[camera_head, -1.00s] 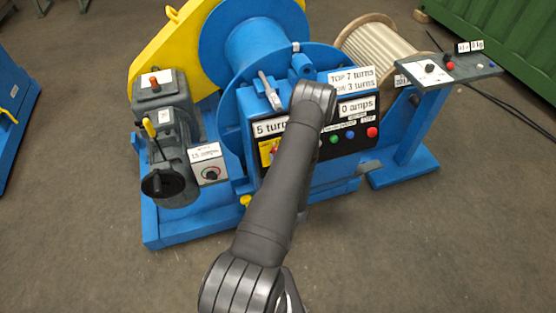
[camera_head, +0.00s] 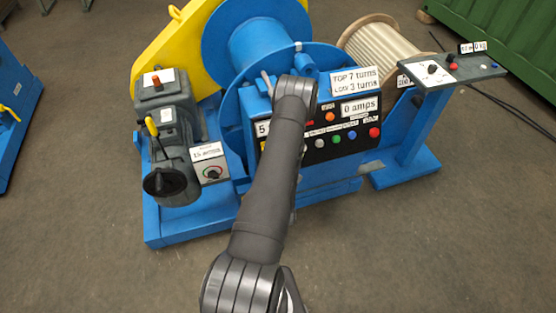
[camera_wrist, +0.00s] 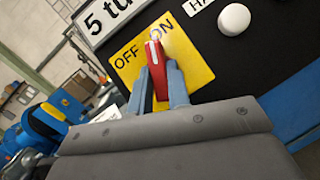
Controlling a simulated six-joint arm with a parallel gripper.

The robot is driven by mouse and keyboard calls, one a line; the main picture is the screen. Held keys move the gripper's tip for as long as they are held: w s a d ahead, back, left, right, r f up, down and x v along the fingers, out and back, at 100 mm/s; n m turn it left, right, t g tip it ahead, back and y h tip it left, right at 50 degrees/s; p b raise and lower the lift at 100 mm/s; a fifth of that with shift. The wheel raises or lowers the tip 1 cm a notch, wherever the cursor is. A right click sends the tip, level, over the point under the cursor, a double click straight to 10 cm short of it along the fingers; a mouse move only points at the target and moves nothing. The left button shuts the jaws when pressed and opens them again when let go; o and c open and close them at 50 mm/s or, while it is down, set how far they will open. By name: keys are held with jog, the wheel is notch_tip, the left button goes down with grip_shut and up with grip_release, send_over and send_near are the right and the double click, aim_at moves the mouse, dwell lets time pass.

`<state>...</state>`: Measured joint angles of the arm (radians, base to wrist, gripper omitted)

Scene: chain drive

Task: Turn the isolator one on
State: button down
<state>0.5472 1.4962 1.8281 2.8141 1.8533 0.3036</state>
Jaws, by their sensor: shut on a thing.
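The isolator is a red handle (camera_wrist: 155,62) with a white mark at its tip, on a yellow plate (camera_wrist: 192,62) marked OFF and ON. In the wrist view the handle's tip lies between the two words, close beside ON. My gripper (camera_wrist: 159,84) has one grey finger on each side of the handle and is shut on it. In the head view my own arm hides the handle and the fingers at the left part of the black control panel (camera_head: 340,143).
The panel has several coloured buttons, including a red one (camera_head: 375,132), and a white button (camera_wrist: 234,19) close right of the plate. A grey motor with a black handwheel (camera_head: 171,184) stands to the left. A pedestal console (camera_head: 450,70) stands at right. The front floor is clear.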

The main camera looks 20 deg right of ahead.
jog(key=c, duration=1.4)
grip_release()
jog(key=shift+o, duration=0.2)
jog(key=shift+r, duration=0.15)
jog(key=shift+r, duration=0.25)
notch_tip(320, 180, up, 4)
jog(key=shift+f, duration=0.15)
jog(key=s+d+r, duration=0.6)
jog(key=s+d, duration=0.1)
jog(key=s, duration=0.2)
jog(key=shift+s+r, duration=0.25)
jog(key=shift+a, duration=0.1)
